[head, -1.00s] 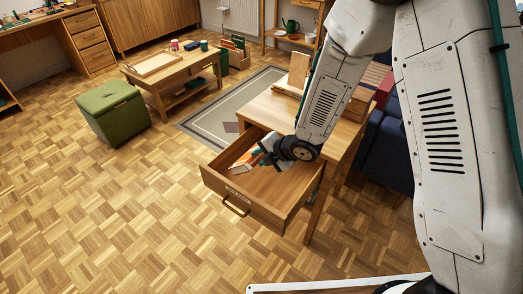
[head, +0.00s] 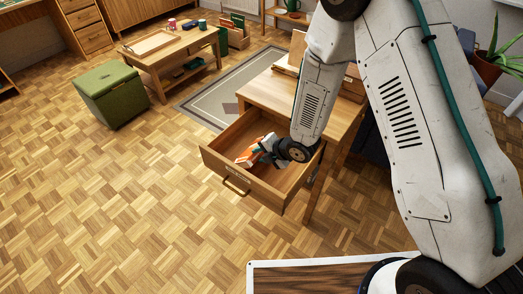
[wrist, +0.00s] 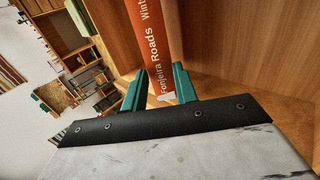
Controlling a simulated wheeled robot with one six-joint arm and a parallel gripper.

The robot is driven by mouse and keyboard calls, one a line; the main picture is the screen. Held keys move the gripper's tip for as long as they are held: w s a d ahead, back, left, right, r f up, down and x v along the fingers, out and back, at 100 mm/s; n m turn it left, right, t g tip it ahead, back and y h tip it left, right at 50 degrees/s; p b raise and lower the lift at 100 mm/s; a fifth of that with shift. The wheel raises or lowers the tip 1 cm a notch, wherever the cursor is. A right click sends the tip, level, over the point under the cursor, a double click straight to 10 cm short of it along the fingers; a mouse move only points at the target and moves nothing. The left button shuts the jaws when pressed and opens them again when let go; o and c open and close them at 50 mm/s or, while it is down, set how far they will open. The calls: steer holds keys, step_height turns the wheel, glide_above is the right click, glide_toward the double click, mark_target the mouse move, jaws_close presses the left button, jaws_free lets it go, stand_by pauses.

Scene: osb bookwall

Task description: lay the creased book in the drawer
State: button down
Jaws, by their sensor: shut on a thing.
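The open drawer (head: 222,174) juts from the wooden side table. My gripper (head: 256,151) is inside its outline, shut on an orange book (head: 247,157) near the front-left part. In the wrist view my gripper (wrist: 160,88) has its two green fingers either side of the book's orange spine (wrist: 150,35), lettered "Fonjeira Roads". The book looks tilted in the grip. Drawer wood (wrist: 230,45) is close beside it in the wrist view. I cannot tell whether the book touches the drawer floor. Creases are not clear to see.
The side table top (head: 270,94) stands behind the drawer, with wooden things at its back. A green stool (head: 110,100) and a low table (head: 172,55) stand further left. Parquet floor (head: 110,220) is clear in front. A potted plant (head: 490,65) is at the right.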

steer(key=shift+f, duration=0.15)
steer(key=c, duration=1)
jaws_free()
steer(key=v, duration=0.9)
steer(key=shift+s, duration=0.1)
steer(key=shift+r, duration=5.95)
